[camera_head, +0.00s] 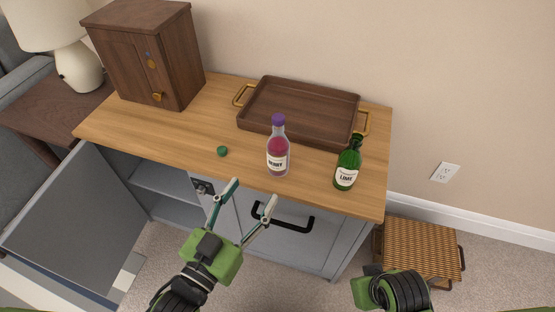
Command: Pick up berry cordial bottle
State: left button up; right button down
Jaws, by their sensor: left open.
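The berry cordial bottle (278,149) stands upright on the wooden counter top (175,128). It is clear glass with pink-red contents, a purple cap and a white label reading BERRY. My left gripper (253,194) is open and empty, in front of the cabinet and below the bottle in the picture, its fingers apart from the bottle. My right arm (392,290) shows at the bottom right; its fingers are not visible.
A green LIME bottle (347,166) stands right of the berry bottle. A brown tray (298,132) with brass handles lies behind both. A wooden box (150,62) stands back left; a cabinet door (75,218) hangs open.

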aim_at(273, 160)
pick_arm(q)
jog(key=x, duration=0.8)
jog(key=shift+w+d+r+b, duration=0.15)
jog(key=shift+w+d+b, duration=0.15)
jog(key=shift+b, duration=0.1)
jog(key=b+x, duration=0.1)
jog(key=x, duration=0.4)
jog(key=shift+a, duration=0.1)
pick_arm(e)
jog(key=v, duration=0.4)
jog(key=shift+d+r, duration=0.1)
jog(key=shift+d, duration=0.05)
pick_arm(q)
jog(key=shift+c, duration=0.4)
jog(key=c, duration=1.3)
jog(key=shift+c, duration=0.7)
